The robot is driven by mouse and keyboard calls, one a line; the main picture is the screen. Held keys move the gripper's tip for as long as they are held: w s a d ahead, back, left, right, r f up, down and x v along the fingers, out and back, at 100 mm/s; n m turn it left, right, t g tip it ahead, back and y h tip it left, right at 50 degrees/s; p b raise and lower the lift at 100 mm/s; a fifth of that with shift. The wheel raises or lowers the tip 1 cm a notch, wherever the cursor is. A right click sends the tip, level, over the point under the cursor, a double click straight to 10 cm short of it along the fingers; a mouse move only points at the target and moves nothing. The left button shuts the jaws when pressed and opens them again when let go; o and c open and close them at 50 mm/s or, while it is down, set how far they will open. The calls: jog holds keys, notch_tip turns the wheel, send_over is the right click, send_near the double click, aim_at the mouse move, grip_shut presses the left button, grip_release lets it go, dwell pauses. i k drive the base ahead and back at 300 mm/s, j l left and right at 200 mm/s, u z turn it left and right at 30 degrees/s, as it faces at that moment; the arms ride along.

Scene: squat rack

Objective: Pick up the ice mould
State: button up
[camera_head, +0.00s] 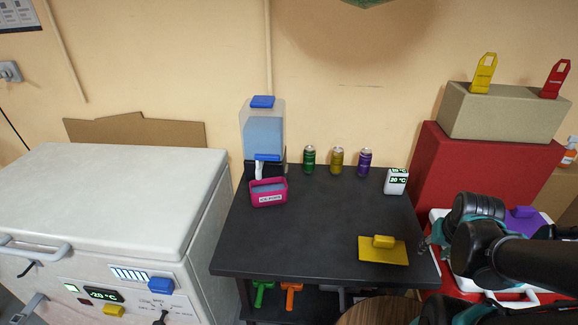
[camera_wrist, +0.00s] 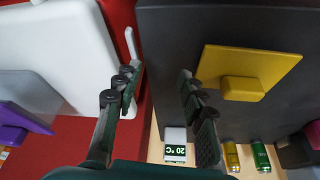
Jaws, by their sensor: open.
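The ice mould (camera_head: 268,193) is a pink box with a white label reading "ICE POPS". It sits at the back left of the dark table, below the spout of a water dispenser (camera_head: 262,125). Something pinkish at the right edge of the wrist view may be part of it, but I cannot tell. My gripper (camera_wrist: 160,85) is open, with nothing between its fingers. In the head view it is at the table's right edge, well to the right of the mould; its fingertips are partly hidden by my arm.
On the dark table (camera_head: 310,230) are a yellow plate with a block (camera_head: 384,250), a white thermometer box (camera_head: 396,181), and green (camera_head: 309,160), gold (camera_head: 336,160) and purple (camera_head: 364,162) cans. A white freezer (camera_head: 110,200) stands left, a red box (camera_head: 455,170) right. The table's middle is clear.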

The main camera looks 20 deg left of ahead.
aim_at(265, 193)
jog(key=u, duration=1)
jog(key=l+u, duration=0.1)
jog(key=u, duration=0.25)
jog(key=j+u, duration=0.3)
jog(key=i+l, duration=0.05)
jog(key=l, duration=0.05)
